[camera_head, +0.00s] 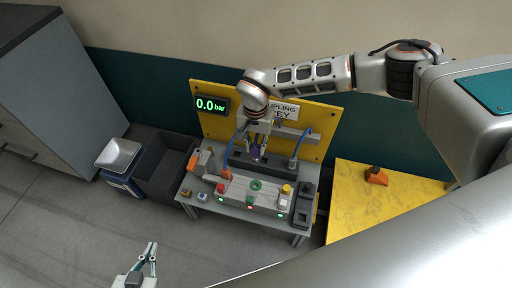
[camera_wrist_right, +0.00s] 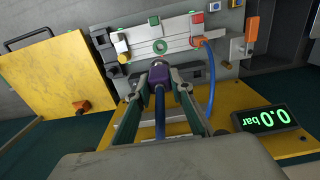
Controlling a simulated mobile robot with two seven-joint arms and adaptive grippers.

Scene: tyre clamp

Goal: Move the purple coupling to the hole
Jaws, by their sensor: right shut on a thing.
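The purple coupling (camera_head: 256,152) is between the fingers of my right gripper (camera_head: 257,150), in front of the yellow panel and above the bench. In the right wrist view the purple coupling (camera_wrist_right: 158,78) sits between the two fingertips of my right gripper (camera_wrist_right: 162,82), with a blue hose (camera_wrist_right: 160,122) running back from it. The pale block on the bench carries a green ring (camera_head: 256,185), also seen in the right wrist view (camera_wrist_right: 159,46); the coupling is apart from it. My left gripper (camera_head: 152,245) is low in the head view, empty, its tips slightly apart.
The yellow panel (camera_head: 321,120) has a 0.0 bar display (camera_head: 210,104). Another blue hose (camera_head: 302,143) and an orange coupling (camera_head: 226,175) are near the block. A black bin (camera_head: 160,168) stands left. A yellow table (camera_head: 372,208) stands right.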

